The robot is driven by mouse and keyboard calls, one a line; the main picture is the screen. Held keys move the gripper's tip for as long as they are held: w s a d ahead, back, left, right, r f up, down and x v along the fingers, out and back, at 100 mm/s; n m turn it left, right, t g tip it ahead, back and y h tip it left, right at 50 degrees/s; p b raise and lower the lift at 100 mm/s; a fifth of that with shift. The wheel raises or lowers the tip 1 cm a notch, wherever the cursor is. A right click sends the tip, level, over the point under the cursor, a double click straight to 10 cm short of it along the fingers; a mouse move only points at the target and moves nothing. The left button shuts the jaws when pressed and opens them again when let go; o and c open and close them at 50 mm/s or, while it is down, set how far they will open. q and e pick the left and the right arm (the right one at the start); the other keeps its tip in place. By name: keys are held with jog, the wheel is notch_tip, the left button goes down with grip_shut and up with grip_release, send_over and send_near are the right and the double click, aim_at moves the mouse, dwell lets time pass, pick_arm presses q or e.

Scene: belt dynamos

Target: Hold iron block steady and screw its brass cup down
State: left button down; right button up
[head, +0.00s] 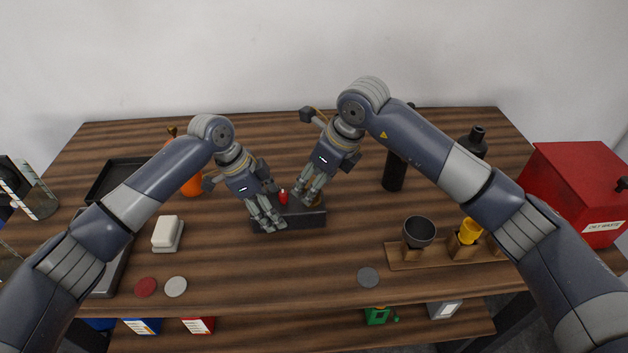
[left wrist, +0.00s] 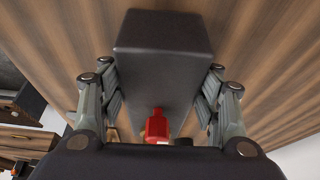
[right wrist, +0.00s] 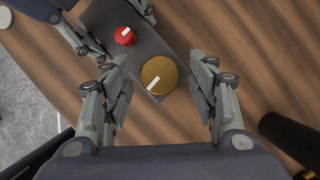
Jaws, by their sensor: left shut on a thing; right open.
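The dark iron block (head: 300,218) lies on the wooden table in the middle of the head view. My left gripper (head: 270,226) is shut on it; the left wrist view shows the block (left wrist: 160,45) between the fingers. The round brass cup (right wrist: 158,75) sits on the block's end in the right wrist view, with a white mark on its top. My right gripper (right wrist: 157,62) is open over that end, fingers apart on either side of the cup. A red knob (right wrist: 125,36) stands on the block beside the cup. Fingers mostly hide the cup in the head view.
A wooden rack (head: 405,258) with a dark bowl (head: 419,231) and a yellow cup (head: 470,231) stands at right. Dark bottles stand behind; a red bin (head: 580,190) is far right. A white block (head: 167,232) lies left.

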jog(key=shift+f, duration=0.15)
jog(key=shift+c, duration=0.3)
jog(key=c, duration=1)
